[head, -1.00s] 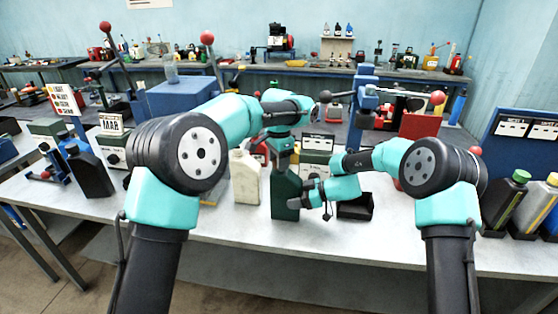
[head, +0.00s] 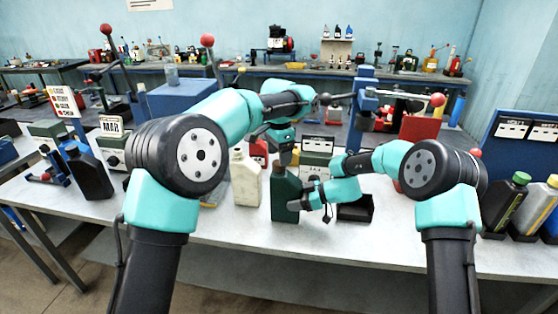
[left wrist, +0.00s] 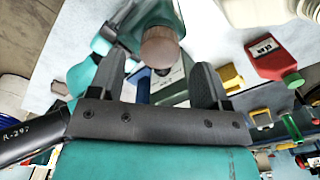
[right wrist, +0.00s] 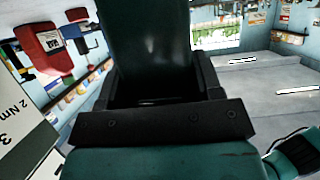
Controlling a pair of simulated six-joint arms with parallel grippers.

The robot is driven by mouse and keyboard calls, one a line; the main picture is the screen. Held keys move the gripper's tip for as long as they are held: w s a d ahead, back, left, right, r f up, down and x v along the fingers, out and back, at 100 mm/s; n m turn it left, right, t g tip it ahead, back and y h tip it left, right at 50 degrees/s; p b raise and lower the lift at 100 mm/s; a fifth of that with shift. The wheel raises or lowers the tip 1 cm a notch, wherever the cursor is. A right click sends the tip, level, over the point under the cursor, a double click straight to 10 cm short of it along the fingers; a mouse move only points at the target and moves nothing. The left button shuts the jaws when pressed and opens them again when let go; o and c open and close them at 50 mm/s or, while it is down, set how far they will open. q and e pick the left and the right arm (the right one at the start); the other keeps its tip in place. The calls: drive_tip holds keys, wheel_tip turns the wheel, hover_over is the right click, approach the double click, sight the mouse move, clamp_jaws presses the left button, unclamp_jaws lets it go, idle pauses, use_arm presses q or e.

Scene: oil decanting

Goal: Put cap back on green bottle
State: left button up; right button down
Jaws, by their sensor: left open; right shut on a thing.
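The dark green bottle (head: 285,195) stands upright on the pale table in the head view. A brown cap (left wrist: 162,48) sits on its top in the left wrist view; it also shows small on the neck in the head view (head: 279,170). How tightly it is seated I cannot tell. My left gripper (head: 285,148) is open above and behind the bottle top, with the cap ahead of and between its two fingers (left wrist: 162,72). My right gripper (head: 298,201) is shut on the bottle's body, whose dark wall (right wrist: 152,45) fills the space between its fingers in the right wrist view.
A cream jug (head: 245,180) stands close left of the bottle, with a red can (head: 259,150) behind. A black bin (head: 355,210) is right of my right gripper. A dark bottle (head: 92,175) stands far left. The table's front strip (head: 330,247) is clear.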

use_arm(q)
drive_tip(key=shift+r, duration=0.6)
drive_tip(key=shift+c, duration=0.3)
drive_tip(key=n, duration=0.1)
drive_tip(key=r+n, duration=0.1)
drive_tip(key=n, duration=0.1)
drive_tip(key=r+n, duration=0.1)
drive_tip(key=n, duration=0.2)
drive_tip(key=r+n, duration=0.1)
drive_tip(key=n, duration=0.3)
drive_tip(key=shift+r, duration=0.25)
drive_tip(key=shift+f, duration=0.15)
drive_tip(key=shift+f, duration=3.9)
